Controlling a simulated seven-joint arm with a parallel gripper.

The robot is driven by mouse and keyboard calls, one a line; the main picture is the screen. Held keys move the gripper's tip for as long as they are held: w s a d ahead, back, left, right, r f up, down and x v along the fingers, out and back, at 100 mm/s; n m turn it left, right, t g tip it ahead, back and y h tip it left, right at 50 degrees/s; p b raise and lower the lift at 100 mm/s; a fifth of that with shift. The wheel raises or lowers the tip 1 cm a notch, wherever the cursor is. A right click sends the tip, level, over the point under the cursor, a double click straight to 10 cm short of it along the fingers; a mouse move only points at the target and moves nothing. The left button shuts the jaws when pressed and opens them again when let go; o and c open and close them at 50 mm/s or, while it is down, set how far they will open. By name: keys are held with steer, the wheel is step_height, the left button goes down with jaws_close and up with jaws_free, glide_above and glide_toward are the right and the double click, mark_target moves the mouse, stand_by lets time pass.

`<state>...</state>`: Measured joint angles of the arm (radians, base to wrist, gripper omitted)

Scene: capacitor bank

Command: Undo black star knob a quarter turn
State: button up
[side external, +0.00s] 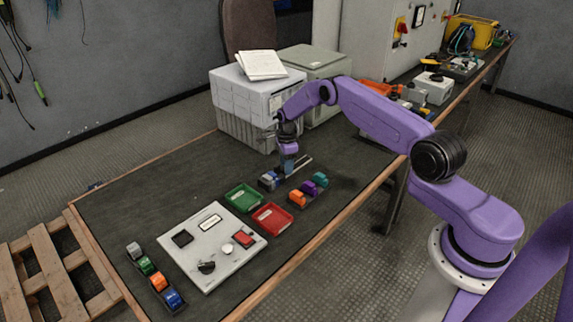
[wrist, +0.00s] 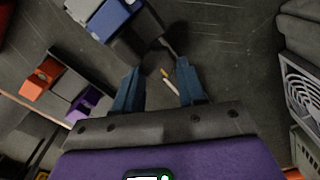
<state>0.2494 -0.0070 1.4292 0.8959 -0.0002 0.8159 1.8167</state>
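The black star knob (side external: 206,267) sits near the front edge of a light grey panel (side external: 202,284) on the bench. It is small here, and its exact angle is hard to tell. It does not show in the wrist view. My gripper (side external: 288,172) is well away from the knob, up the bench to the right, low beside a rail with grey and blue blocks. In the wrist view my gripper (wrist: 158,88) has its two blue fingers spread apart. Neither finger holds anything. A thin pale-tipped stick (wrist: 168,80) shows beyond the gap between them.
The panel also carries a black square (side external: 182,239), a white round button (side external: 225,249) and a red switch (side external: 243,239). A green tray (side external: 243,197) and a red tray (side external: 271,218) lie between panel and gripper. Block rows flank them. White boxes (side external: 262,100) stand behind.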

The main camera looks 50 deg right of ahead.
steer(key=shift+c, duration=0.4)
steer(key=shift+w+n, duration=0.1)
steer(key=shift+n, duration=1.3)
steer(key=n, duration=0.2)
steer(key=shift+w+n, duration=0.1)
steer(key=shift+n, duration=0.3)
steer(key=shift+w+n, duration=0.1)
steer(key=shift+n, duration=1.3)
